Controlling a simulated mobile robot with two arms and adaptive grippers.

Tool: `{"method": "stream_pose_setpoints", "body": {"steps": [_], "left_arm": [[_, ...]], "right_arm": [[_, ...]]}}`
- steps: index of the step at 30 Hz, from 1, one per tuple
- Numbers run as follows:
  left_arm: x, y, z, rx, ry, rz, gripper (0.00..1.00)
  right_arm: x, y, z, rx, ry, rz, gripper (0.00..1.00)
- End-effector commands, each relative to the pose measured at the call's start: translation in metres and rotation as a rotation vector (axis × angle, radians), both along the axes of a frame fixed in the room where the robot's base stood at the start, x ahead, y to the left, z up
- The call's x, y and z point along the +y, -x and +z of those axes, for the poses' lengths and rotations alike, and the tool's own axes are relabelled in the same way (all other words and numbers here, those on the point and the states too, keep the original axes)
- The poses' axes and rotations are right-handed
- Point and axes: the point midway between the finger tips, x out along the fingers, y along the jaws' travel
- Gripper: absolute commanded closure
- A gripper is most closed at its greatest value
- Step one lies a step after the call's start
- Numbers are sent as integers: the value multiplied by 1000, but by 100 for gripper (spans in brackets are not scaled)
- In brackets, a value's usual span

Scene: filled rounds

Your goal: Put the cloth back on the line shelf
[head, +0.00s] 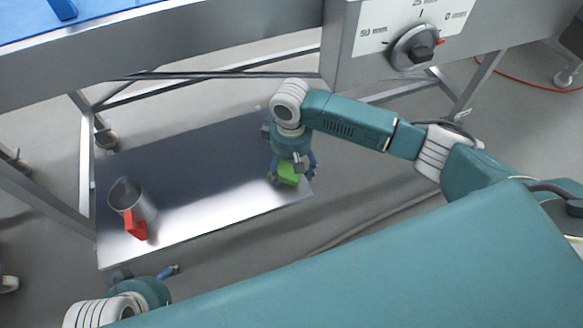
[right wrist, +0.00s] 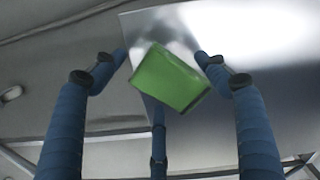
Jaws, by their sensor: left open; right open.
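The green cloth (head: 288,173), a folded block shape, is at the right end of the low metal shelf (head: 200,190) in the head view. My right gripper (head: 291,177) is over it, pointing down, with its fingers open. In the right wrist view the cloth (right wrist: 169,78) shows between the spread fingers, over the shelf's corner (right wrist: 190,25). I cannot tell whether any finger touches it. My left gripper (head: 147,274) is open and empty in front of the shelf's near left edge, partly cut off by the frame.
A metal jug (head: 127,195) with a red handle (head: 135,225) stands at the shelf's left end. The shelf's middle is clear. Above is a metal machine frame with a dial (head: 413,47) and a blue surface (head: 100,8). Frame legs (head: 480,80) stand around the shelf.

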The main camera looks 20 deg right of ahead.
Motion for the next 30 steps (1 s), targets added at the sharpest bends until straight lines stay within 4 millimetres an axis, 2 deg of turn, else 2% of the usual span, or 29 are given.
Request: {"method": "stream_pose_setpoints", "body": {"steps": [5, 8, 12, 14, 15, 21, 25, 30], "left_arm": [[0, 0, 1, 1, 0, 0, 34], [0, 0, 8, 2, 0, 0, 34], [0, -2, 17, -4, 1, 0, 34], [-1, -4, 9, 7, -1, -1, 34], [-1, -6, -4, 16, -1, -1, 34], [-3, -12, -38, 32, 0, -4, 34], [-4, -14, -51, 36, 0, -5, 34], [-4, -14, -57, 38, -1, -5, 34]], "right_arm": [[0, 0, 9, 0, 0, -1, 27], [0, -1, 26, -2, -1, 0, 27], [0, -2, 58, -4, -1, -1, 27], [0, -1, 72, -2, 0, 0, 27], [1, -1, 78, -2, -2, 0, 27], [1, -1, 110, -2, -1, -1, 27], [1, -1, 120, 0, -1, -1, 27], [2, 1, 122, 1, -3, 1, 27]]}}
